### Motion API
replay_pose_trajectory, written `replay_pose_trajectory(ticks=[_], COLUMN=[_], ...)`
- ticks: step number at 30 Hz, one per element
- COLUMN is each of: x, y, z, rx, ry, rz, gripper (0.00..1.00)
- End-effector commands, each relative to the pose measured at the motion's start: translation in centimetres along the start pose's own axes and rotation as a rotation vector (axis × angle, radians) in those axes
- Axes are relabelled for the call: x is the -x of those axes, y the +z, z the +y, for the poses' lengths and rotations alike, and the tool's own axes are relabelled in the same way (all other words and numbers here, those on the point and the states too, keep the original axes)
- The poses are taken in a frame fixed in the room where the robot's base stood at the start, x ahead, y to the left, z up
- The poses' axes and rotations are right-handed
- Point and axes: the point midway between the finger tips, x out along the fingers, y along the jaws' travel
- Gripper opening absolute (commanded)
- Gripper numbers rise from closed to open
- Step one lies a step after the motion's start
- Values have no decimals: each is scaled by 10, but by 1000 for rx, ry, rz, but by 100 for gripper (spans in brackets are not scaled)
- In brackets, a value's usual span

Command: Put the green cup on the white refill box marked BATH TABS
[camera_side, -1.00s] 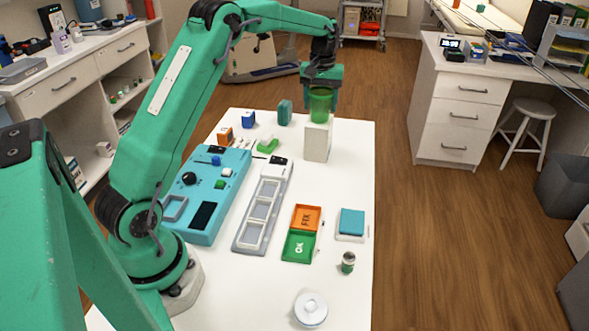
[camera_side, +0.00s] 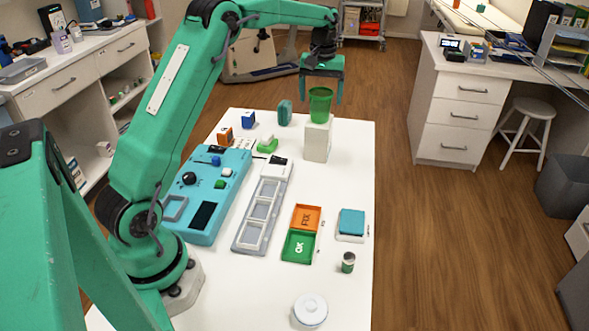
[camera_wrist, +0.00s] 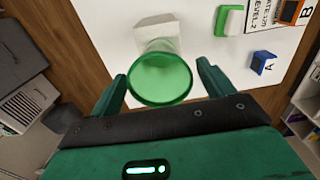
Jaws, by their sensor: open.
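The green cup (camera_side: 320,104) stands upright on top of the white box (camera_side: 317,142) near the far right of the white table. No marking on the box can be read from here. In the wrist view the cup (camera_wrist: 161,78) shows its open mouth, with part of the white box (camera_wrist: 156,30) beyond it. My gripper (camera_side: 323,98) is open above the cup in the side view, with its fingers on either side of the rim. In the wrist view my gripper (camera_wrist: 163,80) shows gaps between the fingers and the cup.
A teal panel (camera_side: 210,190) and a grey tray (camera_side: 262,213) lie nearer. Orange and green FIX and OK squares (camera_side: 302,232) lie mid-table. The table's right edge is close to the box.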

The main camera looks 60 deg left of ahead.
Motion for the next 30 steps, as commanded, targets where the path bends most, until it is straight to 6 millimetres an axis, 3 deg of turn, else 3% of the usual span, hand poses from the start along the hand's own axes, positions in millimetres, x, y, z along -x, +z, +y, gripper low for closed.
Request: replay_pose_trajectory(ticks=[9,15,21,30], x=[53,79,92,96], y=[-1,-1,0,0], z=[0,0,0,0], rx=[0,0,0,0], ry=[1,1,0,0], rz=[3,2,0,0], gripper=[81,81,81,81])
